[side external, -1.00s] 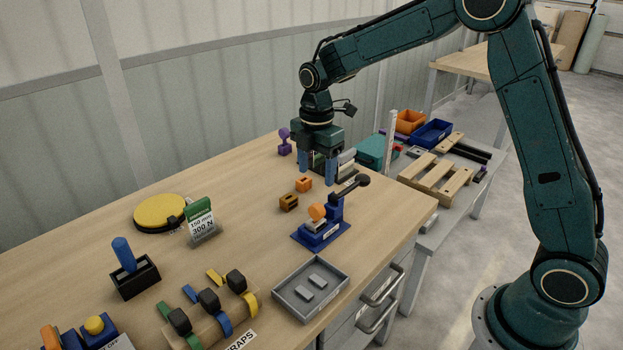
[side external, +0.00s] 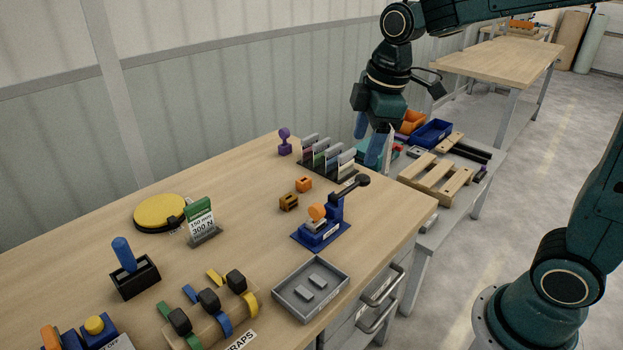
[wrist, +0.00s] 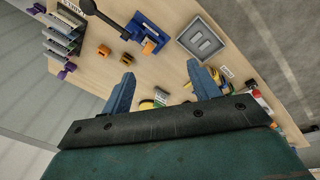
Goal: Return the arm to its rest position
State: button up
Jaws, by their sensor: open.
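My gripper (side external: 368,138) is raised in the air, beyond the far right corner of the workbench (side external: 255,255) in the side view. Its two blue fingers are apart with nothing between them. In the wrist view my gripper (wrist: 160,80) also shows spread and empty, with the bench and its items well below. The fingers touch nothing that I can see.
On the bench are a blue press (side external: 322,232) with a black lever, a grey tray (side external: 311,290), orange blocks (side external: 304,184), a card rack (side external: 327,158) and a yellow disc (side external: 160,212). A side table holds a wooden pallet (side external: 437,176) and bins (side external: 432,132). Open floor lies right.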

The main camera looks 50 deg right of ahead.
jog(key=s+r+m+t, duration=0.1)
jog(key=s+m+t, duration=0.2)
jog(key=s+m, duration=0.7)
jog(key=shift+s, duration=3.7)
jog(key=shift+r, duration=0.1)
